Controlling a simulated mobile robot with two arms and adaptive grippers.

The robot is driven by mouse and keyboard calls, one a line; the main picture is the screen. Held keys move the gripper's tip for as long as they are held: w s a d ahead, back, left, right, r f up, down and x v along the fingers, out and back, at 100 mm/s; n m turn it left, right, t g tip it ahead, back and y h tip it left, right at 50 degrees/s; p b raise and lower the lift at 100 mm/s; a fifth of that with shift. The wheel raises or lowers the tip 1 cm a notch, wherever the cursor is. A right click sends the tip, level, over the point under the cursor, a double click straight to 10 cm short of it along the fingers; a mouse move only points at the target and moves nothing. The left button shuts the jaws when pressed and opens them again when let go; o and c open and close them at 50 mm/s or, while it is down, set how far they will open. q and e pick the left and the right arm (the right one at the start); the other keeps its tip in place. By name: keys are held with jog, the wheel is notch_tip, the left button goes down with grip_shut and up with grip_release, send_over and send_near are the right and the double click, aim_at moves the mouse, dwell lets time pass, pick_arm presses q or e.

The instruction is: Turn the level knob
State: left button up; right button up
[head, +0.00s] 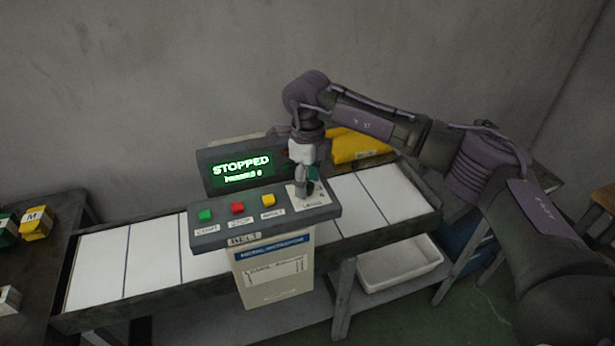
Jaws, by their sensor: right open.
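The level knob sits on the right end of the grey control panel (222,237), on a white plate (318,202) marked with a level label. The knob itself is mostly hidden behind my right gripper. My right gripper (305,192) points down over the knob, at or just above it, and is open. I cannot tell whether its fingers touch the knob. A display (241,169) behind the panel reads STOPPED in green. My left gripper is not in view.
Green (205,215), red (237,208) and yellow (267,201) buttons line the panel left of the knob. A belt with white slats (95,265) runs under it. A yellow item (355,146) lies behind my gripper. A white bin (400,265) stands on the lower shelf.

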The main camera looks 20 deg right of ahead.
jog(key=shift+f, duration=0.1)
grip_shut()
dwell(0.3)
